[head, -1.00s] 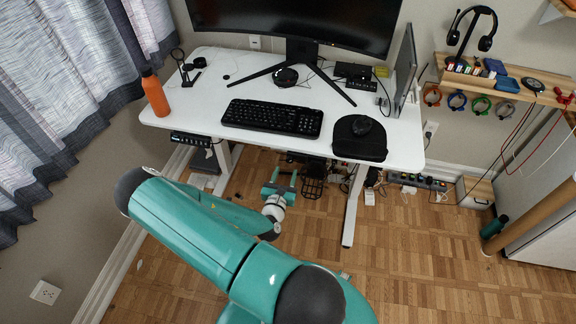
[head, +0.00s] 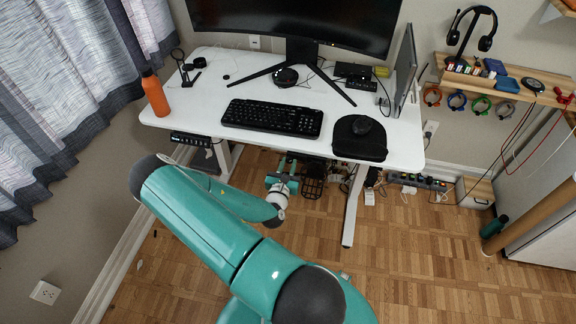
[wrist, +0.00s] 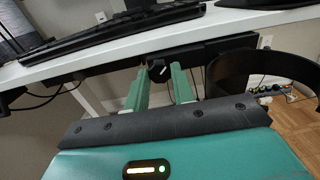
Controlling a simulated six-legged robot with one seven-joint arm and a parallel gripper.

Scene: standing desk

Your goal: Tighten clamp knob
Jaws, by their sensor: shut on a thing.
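The clamp knob (wrist: 159,71) is a dark faceted knob with a white mark, under the front edge of the white desk in the wrist view. My gripper (wrist: 160,75) is at the knob, with one green finger on each side of it, shut on it. In the head view my gripper (head: 287,164) is just below the desk's front edge, and the knob is hidden there. A dark ring-shaped holder (wrist: 262,75) hangs under the desk to the right of the fingers.
The white desk (head: 200,98) bears a keyboard (head: 272,117), a mouse pad (head: 360,148), a monitor and an orange bottle (head: 155,92). Its edge lies right above my gripper. A desk leg (head: 354,205) stands to the right. Open wood floor (head: 450,260) lies in front.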

